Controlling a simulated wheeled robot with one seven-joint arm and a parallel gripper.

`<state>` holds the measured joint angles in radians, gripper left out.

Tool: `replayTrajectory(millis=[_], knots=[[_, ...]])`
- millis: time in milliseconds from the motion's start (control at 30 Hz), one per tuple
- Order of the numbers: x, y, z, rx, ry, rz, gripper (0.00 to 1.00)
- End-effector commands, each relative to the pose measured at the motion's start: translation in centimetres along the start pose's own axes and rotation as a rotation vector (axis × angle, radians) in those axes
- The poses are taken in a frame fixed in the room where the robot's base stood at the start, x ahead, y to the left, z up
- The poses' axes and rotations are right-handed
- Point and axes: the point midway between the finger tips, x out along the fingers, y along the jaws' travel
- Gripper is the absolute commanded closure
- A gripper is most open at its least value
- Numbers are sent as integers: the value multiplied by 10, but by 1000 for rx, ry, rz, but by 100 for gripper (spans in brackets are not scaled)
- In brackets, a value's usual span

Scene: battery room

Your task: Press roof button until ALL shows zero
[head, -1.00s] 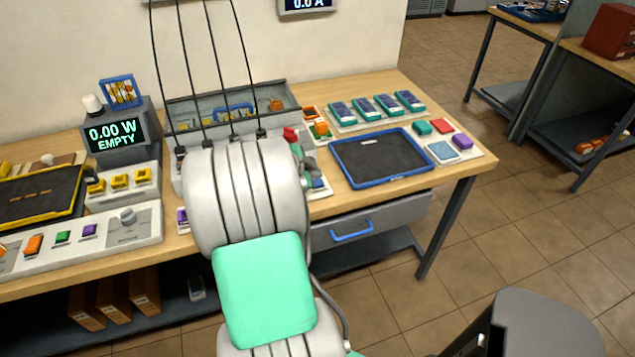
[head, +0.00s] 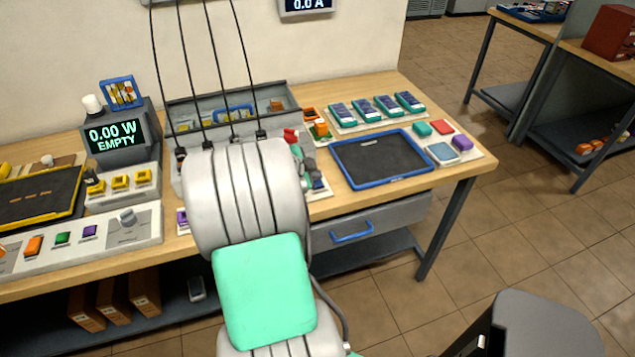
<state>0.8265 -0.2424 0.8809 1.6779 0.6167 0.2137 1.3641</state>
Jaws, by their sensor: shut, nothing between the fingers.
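A grey meter box (head: 147,118) stands at the back left of the bench, with a lit display (head: 113,135) reading "0.00 W EMPTY". A white knob or button (head: 92,104) and a blue-framed rack with yellow parts (head: 122,92) are on its top. I cannot tell whether this white piece is the roof button. No display with the word ALL is readable. A wall display (head: 306,4) at the top edge reads "0.0 A". My arm fills the middle foreground and hides part of the bench. My gripper is not visible.
A white control panel (head: 140,234) with coloured buttons lies at the bench's front left. A blue-rimmed dark tray (head: 380,185) lies right of my arm. Several teal-edged modules (head: 375,108) sit behind it.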

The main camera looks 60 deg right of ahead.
Motion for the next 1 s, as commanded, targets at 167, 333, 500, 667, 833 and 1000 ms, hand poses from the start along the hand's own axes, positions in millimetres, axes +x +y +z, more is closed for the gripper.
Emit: replayTrajectory(millis=[167,333,500,667,833,1000], knots=[[0,0,0,0,0,0,100],[0,0,0,0,0,0,100],[0,0,0,0,0,0,100],[2,1,1,0,0,0,100],[6,5,4,0,0,0,100],[6,5,5,0,0,0,100]])
